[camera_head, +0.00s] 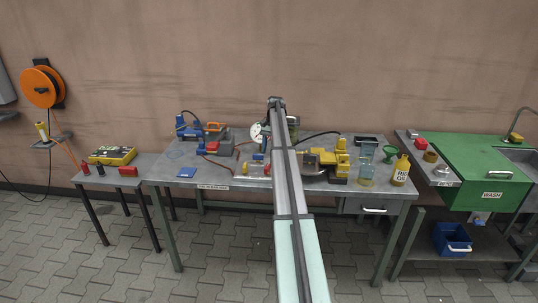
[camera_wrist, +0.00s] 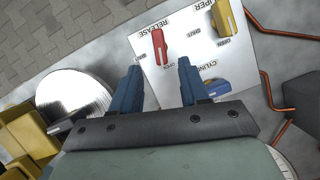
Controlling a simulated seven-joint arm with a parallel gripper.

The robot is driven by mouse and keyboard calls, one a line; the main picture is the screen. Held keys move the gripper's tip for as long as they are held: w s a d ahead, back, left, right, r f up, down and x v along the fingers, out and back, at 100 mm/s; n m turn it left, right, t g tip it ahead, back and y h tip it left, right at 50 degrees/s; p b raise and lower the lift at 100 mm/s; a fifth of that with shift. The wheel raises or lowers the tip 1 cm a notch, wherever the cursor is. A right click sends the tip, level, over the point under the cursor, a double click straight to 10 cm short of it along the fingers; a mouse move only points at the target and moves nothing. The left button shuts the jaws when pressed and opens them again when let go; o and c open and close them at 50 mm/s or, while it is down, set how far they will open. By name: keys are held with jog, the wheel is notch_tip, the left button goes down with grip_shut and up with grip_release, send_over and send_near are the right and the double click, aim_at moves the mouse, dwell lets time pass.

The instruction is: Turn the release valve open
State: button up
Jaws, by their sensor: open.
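In the head view my arm hides my gripper and part of the panel.
A yellow handle (camera_wrist: 226,18) and a blue handle (camera_wrist: 217,87) share the panel. Copper pipes (camera_wrist: 268,95) run on the right. A round metal disc (camera_wrist: 72,100) and yellow parts (camera_wrist: 28,130) lie left. The workbench (camera_head: 225,182) holds a yellow machine (camera_head: 338,160) right of my arm.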

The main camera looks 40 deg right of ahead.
notch_tip(320, 180, up, 6)
jog(key=r+t+h, duration=0.1)
jog(key=t+h, duration=0.1)
jog(key=h, duration=0.2)
send_over(267, 166)
notch_tip(267, 166, down, 14)
jog(key=shift+w+d+r, duration=0.1)
dwell(0.6)
grip_shut()
dwell(0.4)
